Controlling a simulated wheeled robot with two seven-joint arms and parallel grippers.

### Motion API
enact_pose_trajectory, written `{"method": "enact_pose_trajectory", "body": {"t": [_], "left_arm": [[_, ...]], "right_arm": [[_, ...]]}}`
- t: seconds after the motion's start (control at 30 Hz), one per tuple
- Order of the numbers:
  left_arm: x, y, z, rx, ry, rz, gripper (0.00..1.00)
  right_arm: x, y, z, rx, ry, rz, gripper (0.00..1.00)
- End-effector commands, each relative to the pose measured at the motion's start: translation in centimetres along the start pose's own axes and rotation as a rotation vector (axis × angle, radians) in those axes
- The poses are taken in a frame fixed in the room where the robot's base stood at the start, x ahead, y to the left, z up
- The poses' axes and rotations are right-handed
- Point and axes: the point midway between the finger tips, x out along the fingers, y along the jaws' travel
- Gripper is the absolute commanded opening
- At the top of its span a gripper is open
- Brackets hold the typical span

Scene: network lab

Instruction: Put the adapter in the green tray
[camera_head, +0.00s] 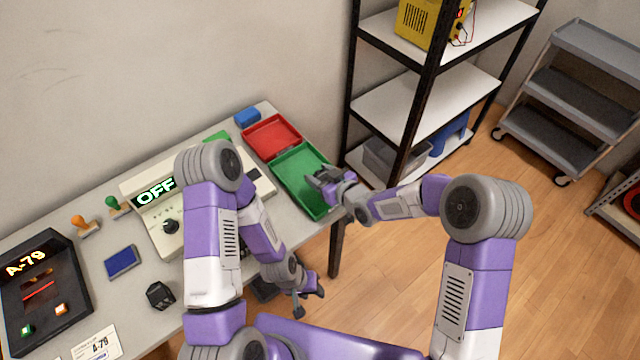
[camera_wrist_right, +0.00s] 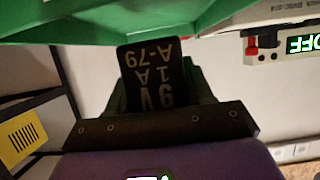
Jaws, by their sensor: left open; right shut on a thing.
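The adapter (camera_wrist_right: 152,75) is a dark block with pale print reading 9V, 1A and A-79, upside down in the right wrist view. My right gripper (camera_wrist_right: 158,88) is shut on it. In the head view, my right gripper (camera_head: 322,181) is over the right part of the green tray (camera_head: 290,174); the adapter is hard to make out there. The green tray also shows along the top of the wrist view (camera_wrist_right: 90,22); I cannot tell whether the adapter touches it. My left gripper (camera_head: 308,292) is open and empty, low by the table's front edge.
A red tray (camera_head: 272,137) adjoins the green tray. A console reading OFF (camera_head: 150,215), stamps, a blue pad (camera_head: 122,262), a black block (camera_head: 160,295) and a dark A-79 device (camera_head: 42,290) are on the table. A shelf rack (camera_head: 430,90) stands beyond the table.

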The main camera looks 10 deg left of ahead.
Motion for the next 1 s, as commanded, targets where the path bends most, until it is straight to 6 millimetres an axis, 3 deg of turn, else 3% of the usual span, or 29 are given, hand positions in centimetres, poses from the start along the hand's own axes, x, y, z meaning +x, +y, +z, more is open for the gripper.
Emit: {"method": "enact_pose_trajectory", "body": {"t": [0.27,0.67,0.7,0.83,1.0], "left_arm": [[0.9,-0.3,0.0,0.000,0.000,0.000,0.43],[1.3,-0.5,-0.1,0.000,0.000,0.000,0.43],[1.2,-0.5,-0.1,0.000,0.000,0.000,0.43],[1.2,-0.4,-0.1,0.000,0.000,0.000,0.43],[1.2,-0.4,-0.1,0.000,0.000,0.000,0.43]], "right_arm": [[1.3,0.0,3.3,-0.001,-0.001,0.000,0.15],[1.5,0.0,3.7,-0.001,0.001,0.001,0.15],[1.5,0.0,3.7,0.000,-0.001,0.001,0.56],[1.4,0.0,3.6,0.000,-0.001,0.001,0.76],[1.4,0.0,3.6,0.000,0.000,0.001,0.77]]}}
